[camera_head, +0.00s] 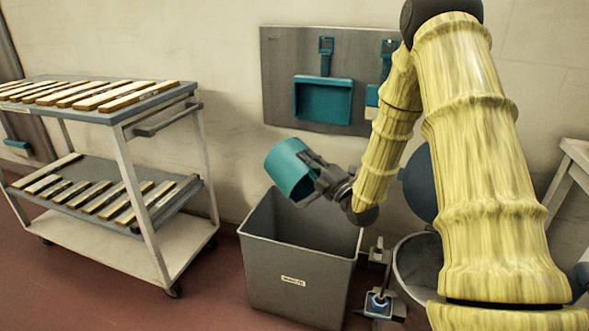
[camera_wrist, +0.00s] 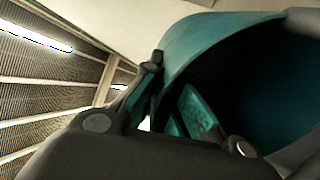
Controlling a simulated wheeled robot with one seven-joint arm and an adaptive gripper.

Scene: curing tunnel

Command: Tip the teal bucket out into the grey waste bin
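The teal bucket (camera_head: 288,167) is held in the air above the grey waste bin (camera_head: 297,280), tilted on its side. My gripper (camera_head: 318,183) is shut on the bucket's wall at its right side. In the wrist view the teal bucket (camera_wrist: 190,45) fills the right part, with its dark inside showing and a gripper finger (camera_wrist: 197,110) against the wall. Whether anything is in the bucket cannot be told. The bin stands upright on the floor, open at the top, and the part of its inside that shows looks empty.
A two-tier cart (camera_head: 125,118) with wooden slats stands left of the bin. A board (camera_head: 280,60) with a teal dustpan (camera_head: 323,100) hangs on the wall behind. A round grey container (camera_head: 418,262) and a small blue-based item (camera_head: 378,303) stand right of the bin.

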